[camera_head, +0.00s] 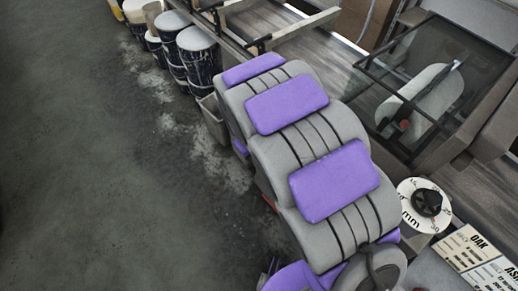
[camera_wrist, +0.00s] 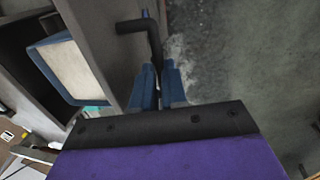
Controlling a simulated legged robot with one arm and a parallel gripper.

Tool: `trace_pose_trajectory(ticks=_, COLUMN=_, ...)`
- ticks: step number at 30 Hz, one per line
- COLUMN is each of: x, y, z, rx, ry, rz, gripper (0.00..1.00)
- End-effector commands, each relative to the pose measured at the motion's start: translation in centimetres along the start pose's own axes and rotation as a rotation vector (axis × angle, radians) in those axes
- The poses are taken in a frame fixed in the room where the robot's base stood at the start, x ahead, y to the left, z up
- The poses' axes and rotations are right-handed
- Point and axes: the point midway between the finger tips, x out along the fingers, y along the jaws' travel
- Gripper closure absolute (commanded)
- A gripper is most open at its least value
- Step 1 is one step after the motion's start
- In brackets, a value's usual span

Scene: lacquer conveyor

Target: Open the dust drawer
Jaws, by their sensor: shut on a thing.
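In the wrist view, my gripper (camera_wrist: 158,72) has its two blue fingers closed on the lower part of a black bent handle (camera_wrist: 152,38). The handle's short upper arm runs left to a grey panel (camera_wrist: 108,38), which I take to be the drawer front. How far the drawer stands out cannot be told here. In the head view my grey and purple arm covers the gripper and the handle. A grey box edge (camera_head: 212,120) shows beside the arm, and I cannot tell whether it is the drawer.
Dark buckets (camera_head: 196,55) stand on the floor at the upper left. A glass-covered machine section (camera_head: 440,85), a dial (camera_head: 427,203) and a label board (camera_head: 475,257) are on the right. A blue-framed pale panel (camera_wrist: 75,68) is left of the handle. The concrete floor (camera_head: 90,180) is clear.

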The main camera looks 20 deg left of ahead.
Motion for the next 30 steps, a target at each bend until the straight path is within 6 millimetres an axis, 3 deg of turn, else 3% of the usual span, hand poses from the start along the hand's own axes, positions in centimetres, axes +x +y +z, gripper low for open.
trace_pose_trajectory(ticks=8, x=-0.1, y=0.1, z=-0.1, rx=0.0, ry=0.005, rz=0.001, gripper=0.63)
trace_pose_trajectory(ticks=18, x=-0.6, y=0.2, z=0.1, rx=0.001, ry=0.006, rz=0.0, gripper=0.62)
trace_pose_trajectory(ticks=23, x=-2.9, y=0.1, z=0.1, rx=0.0, ry=0.006, rz=0.0, gripper=0.62)
trace_pose_trajectory(ticks=30, x=-8.2, y=0.1, z=-0.2, rx=0.0, ry=0.008, rz=0.001, gripper=0.62)
